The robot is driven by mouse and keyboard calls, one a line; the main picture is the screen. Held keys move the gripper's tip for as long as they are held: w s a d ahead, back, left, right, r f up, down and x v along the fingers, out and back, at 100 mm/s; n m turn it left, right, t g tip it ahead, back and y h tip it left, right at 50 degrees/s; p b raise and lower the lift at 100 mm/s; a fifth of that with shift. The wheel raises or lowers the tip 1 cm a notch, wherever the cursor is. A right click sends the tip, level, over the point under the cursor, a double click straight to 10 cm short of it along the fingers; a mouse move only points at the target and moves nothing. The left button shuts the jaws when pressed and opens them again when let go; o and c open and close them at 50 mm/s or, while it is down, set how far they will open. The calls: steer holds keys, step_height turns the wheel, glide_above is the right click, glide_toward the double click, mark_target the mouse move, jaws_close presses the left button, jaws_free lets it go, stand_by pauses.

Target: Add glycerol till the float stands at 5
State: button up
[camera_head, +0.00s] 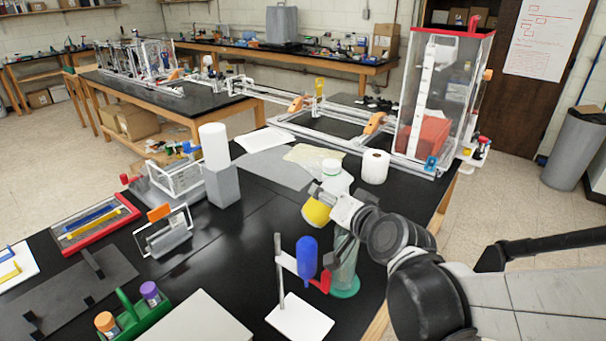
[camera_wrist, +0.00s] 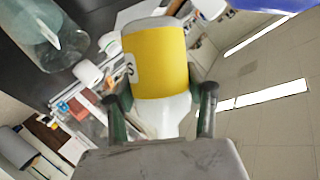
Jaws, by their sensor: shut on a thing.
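My gripper (camera_head: 324,199) is shut on a white bottle with a yellow label (camera_head: 316,213), which is tilted above the bench. In the wrist view the bottle (camera_wrist: 160,62) sits between the two fingers (camera_wrist: 164,105), with a dark letter on its label. A clear cylinder with a green base (camera_head: 345,268) stands below and right of the bottle in the head view, partly behind my arm. In the wrist view, a pale float-like piece (camera_wrist: 46,32) shows in the clear cylinder (camera_wrist: 30,45). No scale reading is legible, and the liquid level cannot be told.
A white jar (camera_head: 336,181) and a paper roll (camera_head: 375,167) stand behind the bottle. Bench left of the stand has bare black room.

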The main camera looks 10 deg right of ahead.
steer(key=shift+d+f+m+y+b, duration=0.1)
steer(key=shift+f+m+y+b, duration=0.3)
steer(key=shift+f+m+b, duration=0.2)
steer(key=r+m, duration=0.1)
steer(key=a+r+m+t+y, duration=0.1)
steer(key=m, duration=0.1)
steer(key=shift+r, duration=0.15)
steer(key=shift+f+y, duration=0.25)
steer(key=shift+y, duration=0.15)
steer(key=shift+f+m+b, duration=0.1)
steer(key=shift+m+b, duration=0.45)
steer(key=shift+m, duration=0.15)
steer(key=shift+a+f+m+t+y+b, duration=0.2)
steer(key=shift+m+t+y+b, duration=0.2)
steer(key=shift+m+t+b, duration=0.35)
steer(key=shift+d+r+n+g+h+p, duration=0.15)
steer(key=shift+r+n+g+h+p, duration=0.3)
steer(key=shift+p, duration=0.65)
steer(key=shift+r+n+p, duration=0.3)
steer(key=shift+n+p, duration=0.2)
steer(key=shift+n, duration=0.3)
steer(key=shift+d+f+n+g+h, duration=0.2)
steer(key=shift+f+n+g+h, duration=0.2)
steer(key=shift+f+n, duration=0.25)
steer(key=shift+d+f+n, duration=0.1)
steer(key=shift+f+n, duration=0.05)
steer(key=shift+n, duration=0.2)
